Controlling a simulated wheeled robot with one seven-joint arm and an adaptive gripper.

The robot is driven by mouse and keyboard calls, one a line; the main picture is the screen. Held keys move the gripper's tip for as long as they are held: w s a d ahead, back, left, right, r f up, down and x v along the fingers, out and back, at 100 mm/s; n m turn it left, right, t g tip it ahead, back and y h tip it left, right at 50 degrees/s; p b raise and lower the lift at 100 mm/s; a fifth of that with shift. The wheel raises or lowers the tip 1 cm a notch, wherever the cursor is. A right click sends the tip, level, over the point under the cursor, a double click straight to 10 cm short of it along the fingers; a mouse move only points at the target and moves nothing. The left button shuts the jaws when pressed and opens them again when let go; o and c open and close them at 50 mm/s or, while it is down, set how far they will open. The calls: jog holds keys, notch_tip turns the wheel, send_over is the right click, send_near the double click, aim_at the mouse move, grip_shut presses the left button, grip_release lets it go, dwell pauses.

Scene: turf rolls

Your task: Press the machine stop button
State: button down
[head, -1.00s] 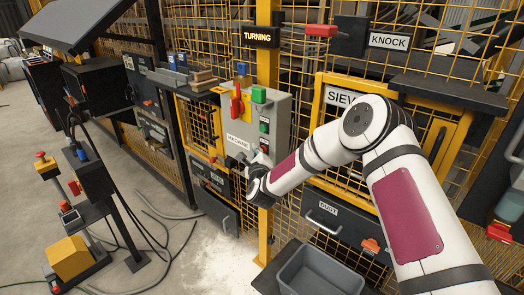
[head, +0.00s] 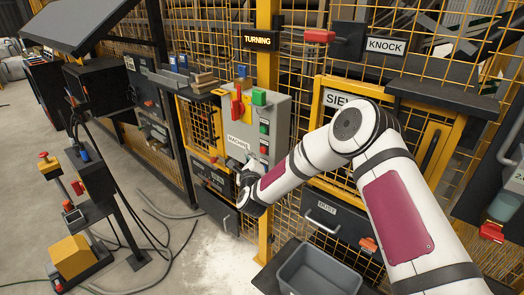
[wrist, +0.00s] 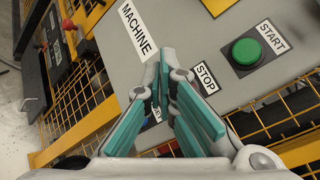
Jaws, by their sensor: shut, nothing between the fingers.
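The grey machine panel (head: 281,116) carries a MACHINE label (wrist: 137,30) and, in the wrist view, a STOP label (wrist: 205,78). A green round button (wrist: 248,52) sits beside the START label (wrist: 271,38). My gripper (wrist: 167,62) is shut and empty, its teal-padded fingers coming together in front of the panel just left of the STOP label. The stop button itself is hidden, apparently behind the fingers. I cannot tell whether the fingertips touch the panel. In the head view my wrist covers the lower part of the panel.
A red lever (head: 236,104) and a green block (head: 259,97) sit at the panel's upper part. A yellow post (head: 266,215) and mesh fencing stand around it. A grey bin (head: 318,272) is below my arm. Cables lie on the floor at left.

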jog(key=shift+s+a+p, duration=0.4)
jog(key=shift+s+a, duration=0.35)
jog(key=shift+s, duration=0.25)
notch_tip(320, 180, up, 12)
jog(key=s+n+g+y, duration=0.2)
jog(key=n+g+y, duration=0.1)
jog(key=n, duration=0.6)
jog(key=s+d+r+n+g+h, duration=0.1)
jog(key=s+d+r+n+g, duration=0.2)
jog(key=s+d+r+n, duration=0.65)
jog(key=s+d+r+n+g+h, duration=0.35)
jog(key=s+d, duration=0.85)
jog(key=s, duration=0.5)
jog(key=s+d+n, duration=0.1)
jog(key=s+d, duration=0.1)
jog(key=s, duration=0.4)
jog(key=s+d+g, duration=0.1)
jog(key=s+d, duration=0.2)
jog(key=s, duration=0.4)
jog(key=s+d+f+n+g, duration=0.1)
jog(key=s+d, duration=0.1)
jog(key=s, duration=0.5)
jog(key=shift+d+n+h, duration=0.3)
jog(key=shift+h, duration=0.15)
